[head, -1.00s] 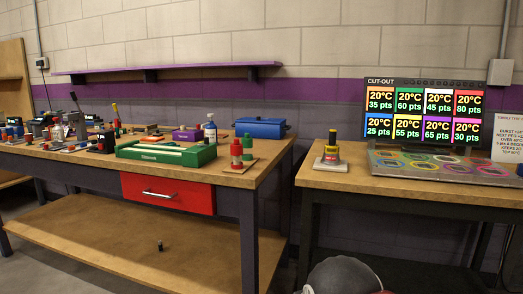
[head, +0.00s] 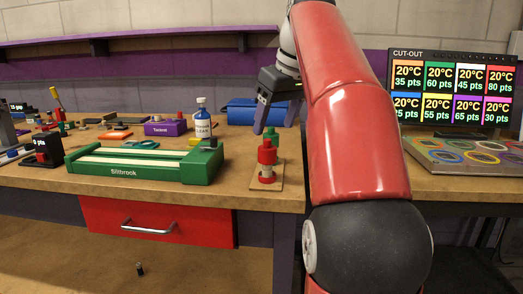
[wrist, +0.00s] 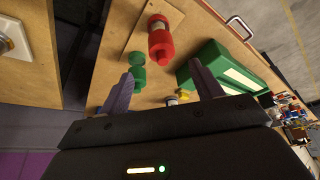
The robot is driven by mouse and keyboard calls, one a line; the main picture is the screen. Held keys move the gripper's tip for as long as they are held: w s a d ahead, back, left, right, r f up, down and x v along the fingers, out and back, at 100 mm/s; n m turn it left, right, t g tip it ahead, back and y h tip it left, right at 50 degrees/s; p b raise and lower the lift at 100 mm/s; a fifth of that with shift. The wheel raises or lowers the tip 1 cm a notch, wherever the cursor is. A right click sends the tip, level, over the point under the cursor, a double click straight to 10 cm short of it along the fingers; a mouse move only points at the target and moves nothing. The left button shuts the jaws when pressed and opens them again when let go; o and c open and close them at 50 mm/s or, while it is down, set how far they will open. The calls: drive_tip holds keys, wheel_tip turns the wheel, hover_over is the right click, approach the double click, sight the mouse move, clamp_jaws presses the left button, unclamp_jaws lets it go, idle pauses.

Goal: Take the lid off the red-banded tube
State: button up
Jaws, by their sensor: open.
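The red-banded tube (head: 266,173) stands upright near the bench's front right corner, with a red stepped lid (head: 267,155) on top. In the wrist view the red lid (wrist: 161,44) is above the space between my fingers. A green-lidded tube (head: 270,134) stands behind it, partly hidden; its green lid (wrist: 137,73) is near my left fingertip in the wrist view, and I cannot tell if they touch. My gripper (head: 277,112) is open and empty, above and behind the red lid, clear of it.
A pale wooden board (head: 276,184) lies under the tubes. A green case (head: 150,166) is to their left, with a white bottle (head: 202,122) behind it. A blue box (head: 240,113) is at the back. A yellow-topped piece (wrist: 182,95) shows between my fingers.

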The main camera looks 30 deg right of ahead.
sight(269, 140)
drive_tip(key=x, duration=0.2)
drive_tip(key=b+x, duration=0.1)
drive_tip(key=x, duration=0.1)
drive_tip(key=b+x, duration=0.1)
drive_tip(key=x, duration=0.1)
drive_tip(key=shift+s+a+f, duration=0.1)
drive_tip(key=shift+a+f, duration=0.1)
drive_tip(key=shift+f, duration=0.25)
drive_tip(key=c, duration=1)
